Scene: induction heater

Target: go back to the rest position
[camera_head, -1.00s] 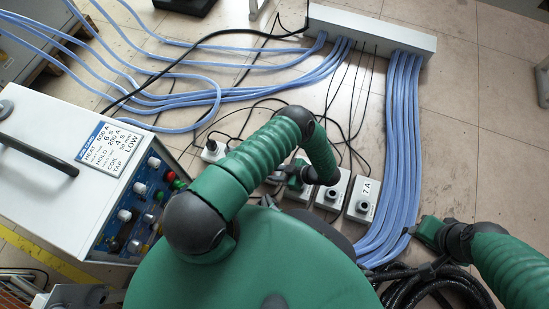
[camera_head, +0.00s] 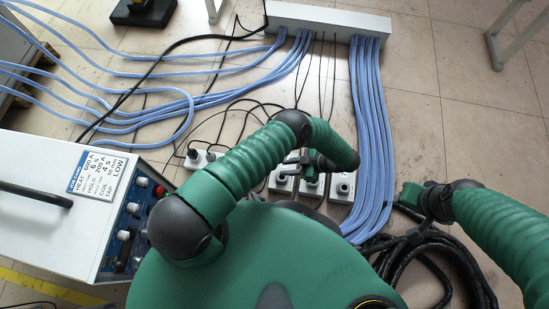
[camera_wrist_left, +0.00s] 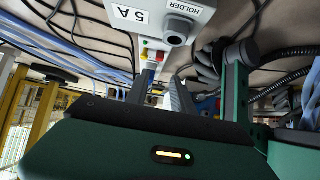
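My left arm comes in from the left, bends over, and ends in the left gripper (camera_head: 308,160) above a row of small grey-white holder boxes (camera_head: 342,188) on the floor. In the left wrist view two grey fingers (camera_wrist_left: 162,95) stand apart with a gap between them, and I see nothing held there. A box labelled "5 A" and "HOLDER" (camera_wrist_left: 160,15) with a round grey socket is beyond them. My right gripper (camera_head: 408,195) is beside the blue hoses at the right; its fingers are too small and dark to read.
The white induction heater (camera_head: 35,190) with knobs stands at left. Blue hoses (camera_head: 370,120) run from a long white manifold (camera_head: 330,20) at the top. Black cables (camera_head: 425,265) lie coiled below my right gripper.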

